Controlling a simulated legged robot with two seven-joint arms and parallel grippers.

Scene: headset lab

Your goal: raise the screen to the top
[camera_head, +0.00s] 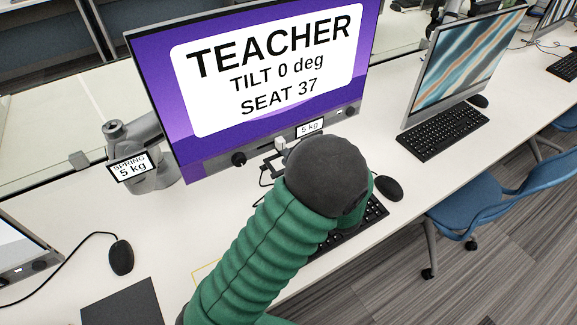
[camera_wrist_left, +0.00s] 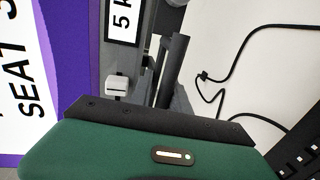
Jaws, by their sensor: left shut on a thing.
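The screen (camera_head: 265,75) is a wide monitor with a purple picture reading TEACHER, TILT 0 deg, SEAT 37. It stands low over the white desk, with its lower bezel close above the desktop. A grey mount arm (camera_head: 146,128) shows behind its left side. My left gripper (camera_head: 276,160) is at the middle of the screen's lower edge, shut on that edge; my dark wrist partly hides the contact. In the left wrist view the gripper's dark fingers (camera_wrist_left: 172,72) lie beside the screen's bezel (camera_wrist_left: 85,60). My right gripper is not in view.
A SPRING 5 kg label (camera_head: 132,168) sits on the mount. A keyboard (camera_head: 360,222), partly behind my arm, and a mouse (camera_head: 388,188) lie in front of the screen. A second monitor (camera_head: 462,62) stands to the right. A blue chair (camera_head: 470,210) is by the desk.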

